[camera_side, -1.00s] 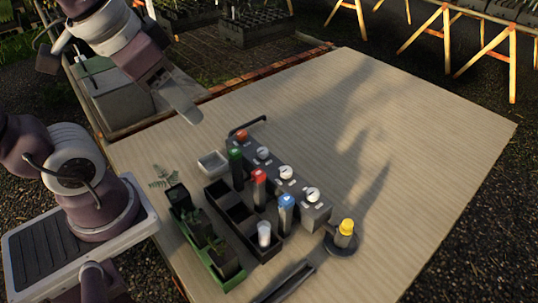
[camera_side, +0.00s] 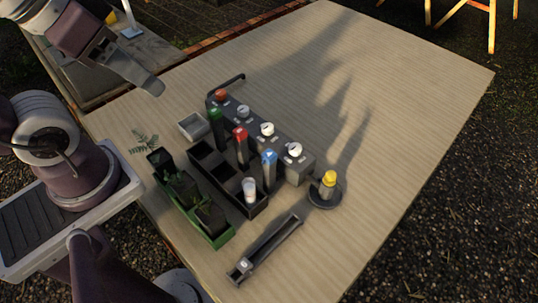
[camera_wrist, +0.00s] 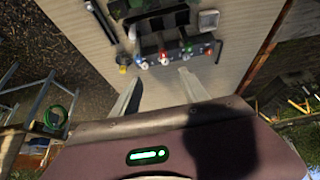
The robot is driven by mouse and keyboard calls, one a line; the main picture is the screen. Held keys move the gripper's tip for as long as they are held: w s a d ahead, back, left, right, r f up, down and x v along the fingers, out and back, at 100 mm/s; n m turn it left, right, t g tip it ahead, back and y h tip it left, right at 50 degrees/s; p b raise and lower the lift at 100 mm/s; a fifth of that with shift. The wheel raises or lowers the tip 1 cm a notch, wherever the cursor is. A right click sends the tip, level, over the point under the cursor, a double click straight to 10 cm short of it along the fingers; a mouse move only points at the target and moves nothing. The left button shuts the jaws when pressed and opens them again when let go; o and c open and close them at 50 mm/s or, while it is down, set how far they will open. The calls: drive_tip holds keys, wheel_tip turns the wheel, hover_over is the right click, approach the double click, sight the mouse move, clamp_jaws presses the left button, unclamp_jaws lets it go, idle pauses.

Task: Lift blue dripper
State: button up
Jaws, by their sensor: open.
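My gripper (camera_side: 152,86) is high to the upper left of the rack, empty and apart from everything. In the wrist view its two fingers (camera_wrist: 160,76) are spread, with the small coloured tops beyond them.
A grey box with knobs (camera_side: 281,149) stands close behind the tubes. A yellow-capped bottle (camera_side: 328,186) stands on a round dark base at right. A green planter (camera_side: 205,221), a small white tray (camera_side: 194,127) and a long dark holder (camera_side: 265,250) surround the rack. The table's far right is clear.

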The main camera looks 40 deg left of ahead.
drive_tip(key=g, duration=0.5)
hover_over(269, 154)
drive_tip(key=f, duration=1.2)
drive_tip(key=a+f, duration=0.1)
drive_tip(key=f, duration=0.5)
drive_tip(key=shift+w, duration=0.15)
drive_tip(key=shift+g, duration=0.3)
drive_tip(key=f, duration=0.5)
drive_tip(key=d+f, duration=0.1)
drive_tip(key=f, duration=0.2)
drive_tip(key=shift+s+f, duration=0.2)
drive_tip(key=shift+f, duration=0.15)
clamp_jaws()
